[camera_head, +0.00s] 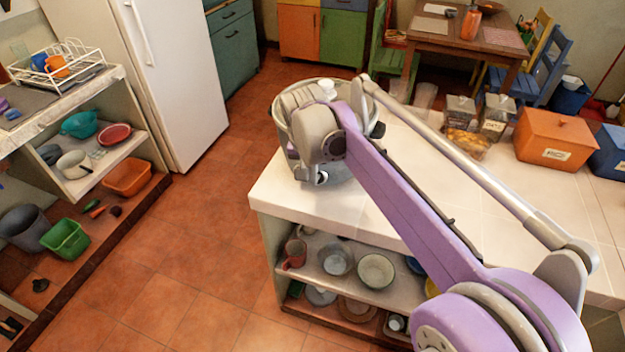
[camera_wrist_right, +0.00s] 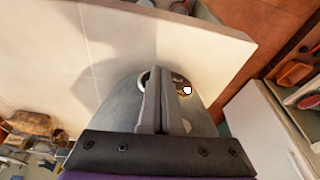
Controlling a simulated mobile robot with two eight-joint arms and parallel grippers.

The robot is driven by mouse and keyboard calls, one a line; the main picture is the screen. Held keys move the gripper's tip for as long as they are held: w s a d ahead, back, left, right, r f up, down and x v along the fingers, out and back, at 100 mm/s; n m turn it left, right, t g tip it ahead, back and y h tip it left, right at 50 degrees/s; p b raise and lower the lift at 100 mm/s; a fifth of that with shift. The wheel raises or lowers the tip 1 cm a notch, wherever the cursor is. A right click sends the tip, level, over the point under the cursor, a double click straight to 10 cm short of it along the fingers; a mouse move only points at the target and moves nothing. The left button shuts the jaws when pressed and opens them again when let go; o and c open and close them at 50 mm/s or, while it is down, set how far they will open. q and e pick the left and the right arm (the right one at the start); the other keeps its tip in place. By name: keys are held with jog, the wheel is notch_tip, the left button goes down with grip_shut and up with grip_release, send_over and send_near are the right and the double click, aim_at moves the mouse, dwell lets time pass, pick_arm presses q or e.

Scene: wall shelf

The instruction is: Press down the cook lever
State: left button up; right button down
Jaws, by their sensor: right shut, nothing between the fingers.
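A grey metallic cooker (camera_head: 279,122) stands on the near left corner of the white counter, mostly hidden behind my right wrist. My right gripper (camera_head: 318,178) points down in front of it, and its fingertips are hard to make out there. In the right wrist view my right gripper (camera_wrist_right: 162,72) is shut with nothing between the fingers, close to the cooker's grey body (camera_wrist_right: 120,108). A small light and dark detail (camera_wrist_right: 186,90) shows just right of the fingers. I cannot tell whether it is the cook lever, or whether the fingers touch it. My left gripper is not in view.
The white counter (camera_head: 400,185) extends right, with clear containers (camera_head: 460,108), an orange box (camera_head: 556,137) and a blue box (camera_head: 611,150) along its back. Bowls (camera_head: 376,270) fill the shelf below. Open tiled floor (camera_head: 200,240) lies left, before a white fridge (camera_head: 165,75).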

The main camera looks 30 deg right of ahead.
jog(key=shift+f, duration=0.75)
jog(key=shift+s+a+r, duration=0.2)
jog(key=shift+s+a, duration=0.05)
jog(key=shift+s+a+r+p, duration=0.35)
jog(key=shift+s+a, duration=0.45)
jog(key=shift+s, duration=0.05)
jog(key=p+v, duration=0.1)
jog(key=v, duration=0.9)
jog(key=shift+r, duration=0.4)
jog(key=shift+s, duration=0.15)
jog(key=shift+a, duration=0.1)
